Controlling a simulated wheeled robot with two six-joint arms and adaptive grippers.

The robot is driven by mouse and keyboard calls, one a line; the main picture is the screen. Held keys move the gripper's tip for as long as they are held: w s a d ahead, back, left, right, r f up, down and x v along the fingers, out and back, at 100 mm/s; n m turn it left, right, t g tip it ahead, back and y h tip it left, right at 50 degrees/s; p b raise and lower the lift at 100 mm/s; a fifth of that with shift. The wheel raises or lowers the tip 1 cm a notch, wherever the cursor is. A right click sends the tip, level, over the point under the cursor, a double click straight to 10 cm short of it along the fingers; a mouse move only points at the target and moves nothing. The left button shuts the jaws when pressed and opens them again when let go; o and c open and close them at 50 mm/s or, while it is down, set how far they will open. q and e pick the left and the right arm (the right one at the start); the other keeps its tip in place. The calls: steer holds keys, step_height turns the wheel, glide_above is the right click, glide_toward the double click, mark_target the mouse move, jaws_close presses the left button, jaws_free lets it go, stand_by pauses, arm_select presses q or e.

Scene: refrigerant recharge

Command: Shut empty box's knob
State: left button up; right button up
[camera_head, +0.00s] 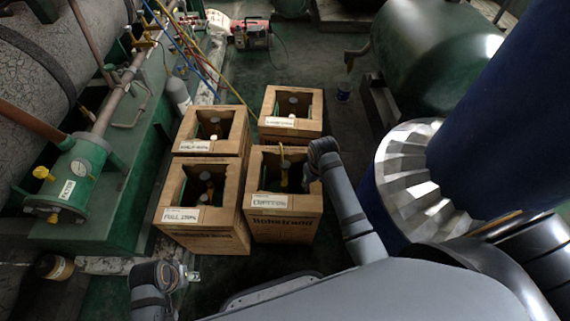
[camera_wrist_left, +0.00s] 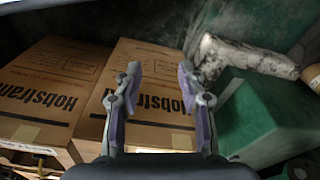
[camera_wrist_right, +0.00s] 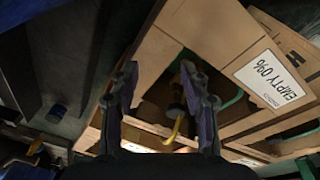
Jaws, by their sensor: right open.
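The empty box (camera_head: 283,225) is the front right one of the cardboard boxes. In the right wrist view its label (camera_wrist_right: 270,79) reads "EMPTY 0%". Its top is open, and a yellow hose (camera_head: 283,160) goes down to the valve inside. The knob cannot be made out clearly. My right gripper (camera_head: 306,174) is at the right side of the box opening. Its fingers (camera_wrist_right: 160,80) are open, with the yellow fitting (camera_wrist_right: 174,130) showing between them, not gripped. My left gripper (camera_head: 190,275) is low in front of the boxes. It is open and empty in the left wrist view (camera_wrist_left: 157,85).
A box labelled full (camera_head: 208,242) stands left of the empty box, with two more boxes behind. A green pipe skid (camera_head: 115,185) with a gauge is at the left. A dark green tank (camera_head: 425,45) stands at the back right. Dark floor is free between.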

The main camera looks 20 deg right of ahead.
steer(key=w+a+r+n, duration=0.1)
steer(key=w+a, duration=0.1)
steer(key=w, duration=0.5)
steer(key=n+g+b, duration=0.1)
steer(key=n+g, duration=0.1)
glide_toward(285, 164)
steer(key=shift+s+d+f+y+b, duration=0.1)
steer(key=shift+d+f+y+b, duration=0.2)
steer(key=shift+f+b, duration=0.5)
step_height(285, 164, down, 6)
steer(key=b, duration=0.3)
arm_select(q)
steer(key=shift+w+d+f+t+h, duration=0.25)
steer(key=shift+d+f+t, duration=0.15)
steer(key=shift+d+t, duration=0.2)
steer(key=shift+w+d+f+t+h, duration=0.1)
steer(key=shift+d+f+t+h, duration=0.2)
steer(key=shift+d+t, duration=0.3)
arm_select(e)
steer(key=shift+f, duration=0.45)
